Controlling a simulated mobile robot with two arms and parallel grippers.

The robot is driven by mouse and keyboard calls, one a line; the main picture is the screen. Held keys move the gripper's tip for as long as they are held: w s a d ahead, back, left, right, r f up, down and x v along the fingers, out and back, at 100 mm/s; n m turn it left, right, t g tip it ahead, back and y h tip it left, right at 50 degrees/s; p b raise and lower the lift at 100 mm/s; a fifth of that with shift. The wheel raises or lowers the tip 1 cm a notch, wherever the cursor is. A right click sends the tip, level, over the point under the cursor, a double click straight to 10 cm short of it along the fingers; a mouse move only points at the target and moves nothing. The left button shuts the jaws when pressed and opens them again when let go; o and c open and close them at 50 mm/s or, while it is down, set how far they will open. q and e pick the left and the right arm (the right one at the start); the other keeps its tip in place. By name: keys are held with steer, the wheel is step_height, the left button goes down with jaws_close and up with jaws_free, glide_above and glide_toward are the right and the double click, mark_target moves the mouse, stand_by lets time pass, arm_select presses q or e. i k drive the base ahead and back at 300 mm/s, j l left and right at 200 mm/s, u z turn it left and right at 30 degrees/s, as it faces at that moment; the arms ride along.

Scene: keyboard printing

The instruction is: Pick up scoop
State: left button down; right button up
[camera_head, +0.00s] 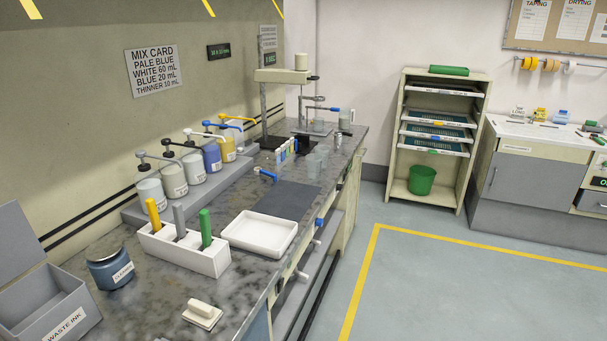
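A small blue-handled tool (265,173) lies on the marbled counter, at the back edge of a dark grey mat (283,200). It may be the scoop, but its working end is too small to make out. A white holder (200,258) nearer the front has upright yellow (153,215), grey (179,220) and green (205,228) handles. The lower ends of these tools are hidden inside the holder, so I cannot tell their kind. Neither of my grippers is in view.
A white tray (291,246), a blue jar (110,270), a grey waste ink box (83,324) and a white block (203,314) are on the counter. Several pump bottles (195,166) line the wall. Clear floor (470,280) lies to the right.

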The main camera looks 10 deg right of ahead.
mark_target(258, 172)
steer(key=i+l+u, duration=0.1)
steer(key=i+l, duration=0.55)
steer(key=i+l+u, duration=0.1)
steer(key=i+l, duration=0.55)
steer(key=l, duration=0.15)
